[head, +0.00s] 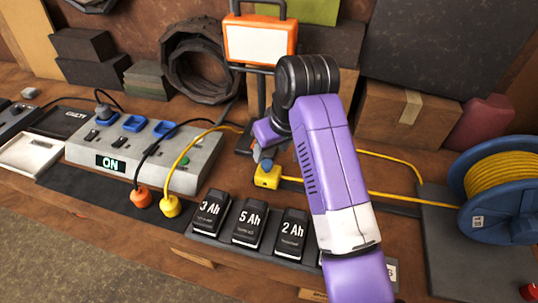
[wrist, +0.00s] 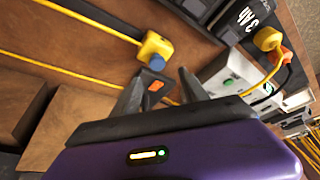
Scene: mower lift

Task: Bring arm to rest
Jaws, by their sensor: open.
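My purple arm (head: 325,150) reaches over the bench from the lower right, bent at a black joint. My gripper (head: 264,158) points down near the bench, just behind a yellow box-shaped connector (head: 267,176) with a blue top. In the wrist view my gripper (wrist: 162,82) shows two dark fingers spread apart with nothing held between them. The yellow connector (wrist: 157,46) lies beyond the fingertips, its blue part facing the gap; whether they touch I cannot tell. A small orange piece shows by one finger.
A grey power strip (head: 130,155) with a lit "ON" display stands left. Labelled battery packs (head: 250,225) line the front edge, partly under my arm. An orange work lamp (head: 260,40) stands behind my gripper. A blue cable reel (head: 485,225) is at right, and yellow cables cross the bench.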

